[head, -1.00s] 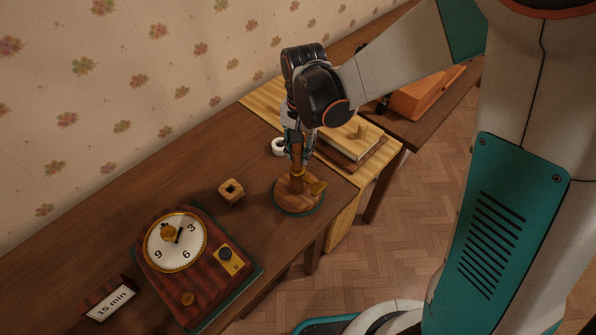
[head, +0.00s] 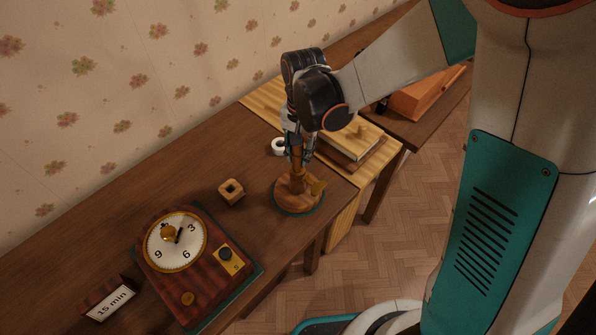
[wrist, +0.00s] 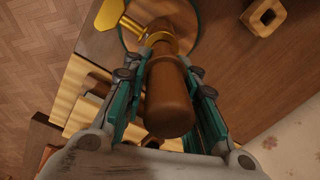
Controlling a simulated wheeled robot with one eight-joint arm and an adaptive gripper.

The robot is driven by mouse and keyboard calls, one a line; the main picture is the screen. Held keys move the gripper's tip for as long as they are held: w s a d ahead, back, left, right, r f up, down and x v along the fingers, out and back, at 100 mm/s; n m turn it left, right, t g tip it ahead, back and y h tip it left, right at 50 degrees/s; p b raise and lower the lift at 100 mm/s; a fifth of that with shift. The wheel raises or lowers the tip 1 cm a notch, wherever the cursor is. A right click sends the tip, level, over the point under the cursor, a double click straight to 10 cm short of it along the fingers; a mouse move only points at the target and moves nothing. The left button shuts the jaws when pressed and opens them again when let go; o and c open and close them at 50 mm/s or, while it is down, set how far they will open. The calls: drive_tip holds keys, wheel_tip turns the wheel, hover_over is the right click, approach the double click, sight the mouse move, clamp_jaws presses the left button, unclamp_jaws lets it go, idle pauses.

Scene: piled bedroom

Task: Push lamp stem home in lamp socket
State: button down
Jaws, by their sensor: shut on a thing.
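The lamp stem (head: 297,155) is a brown wooden rod, held upright over the round wooden lamp base with the socket (head: 296,194). The base has a green rim and a yellow key-like tab (head: 318,187). My gripper (head: 298,145) is shut on the stem from above. In the wrist view the stem (wrist: 170,98) lies between the green fingers of my gripper (wrist: 172,72), and its far end meets the yellow collar (wrist: 160,38) of the socket. How deep the stem sits inside the collar is hidden.
A wooden clock box (head: 200,262) and a "15 min" sign (head: 110,302) stand at the front left. A small wooden block with a hole (head: 231,191) lies left of the base. A white ring-shaped item (head: 279,146) and books (head: 352,145) are behind. The table edge is close on the right.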

drive_tip(key=c, duration=1.2)
unclamp_jaws()
drive_tip(key=shift+f, duration=0.1)
drive_tip(key=shift+r, duration=2.45)
